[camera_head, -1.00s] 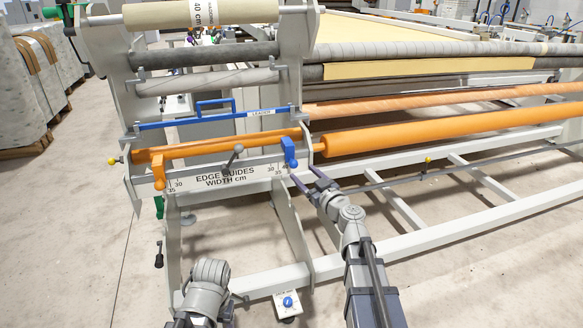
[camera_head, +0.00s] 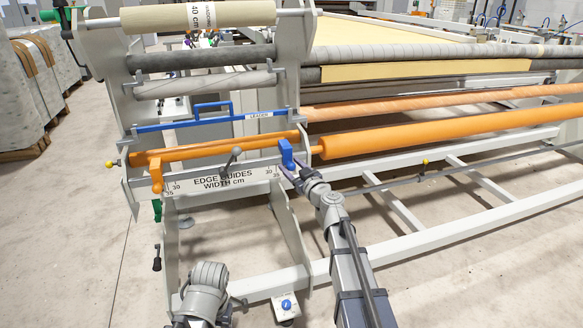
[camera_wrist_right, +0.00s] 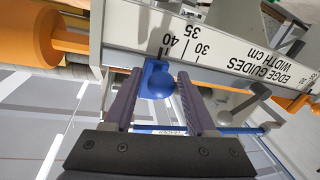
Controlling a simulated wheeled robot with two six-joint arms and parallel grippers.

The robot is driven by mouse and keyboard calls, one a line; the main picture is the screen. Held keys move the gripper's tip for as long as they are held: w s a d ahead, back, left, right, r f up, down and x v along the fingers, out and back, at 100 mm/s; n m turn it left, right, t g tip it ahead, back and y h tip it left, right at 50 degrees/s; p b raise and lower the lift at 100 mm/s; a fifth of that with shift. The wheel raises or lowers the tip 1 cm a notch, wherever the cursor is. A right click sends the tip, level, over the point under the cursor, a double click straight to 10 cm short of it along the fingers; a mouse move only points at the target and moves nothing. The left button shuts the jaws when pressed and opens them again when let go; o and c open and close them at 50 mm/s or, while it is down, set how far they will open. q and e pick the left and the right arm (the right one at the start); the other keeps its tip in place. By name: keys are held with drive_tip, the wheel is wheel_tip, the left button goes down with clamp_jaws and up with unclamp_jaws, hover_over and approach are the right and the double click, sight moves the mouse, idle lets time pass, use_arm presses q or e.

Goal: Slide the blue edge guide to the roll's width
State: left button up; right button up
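The blue edge guide (camera_head: 286,153) sits at the right end of the width scale plate (camera_head: 222,180). In the right wrist view the guide's rounded blue body (camera_wrist_right: 158,80) is beside the 40 mark. My right gripper (camera_head: 288,172) is at the guide. In the right wrist view its two purple fingers (camera_wrist_right: 158,88) stand apart, one on each side of the blue body, with narrow gaps; I see no clear grip. The cream roll (camera_head: 245,14) at the top bears a 40 cm label (camera_head: 201,14). My left arm shows low in the head view; its gripper is not visible.
An orange guide (camera_head: 157,174) is at the scale's left end. A grey lever (camera_head: 232,158) stands between the guides. A blue leader bar (camera_head: 210,118) and an orange roller (camera_head: 400,131) lie close by. A pedal box (camera_head: 286,307) is on the floor.

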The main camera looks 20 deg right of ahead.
clamp_jaws()
drive_tip(key=shift+a, duration=0.1)
idle(1.0)
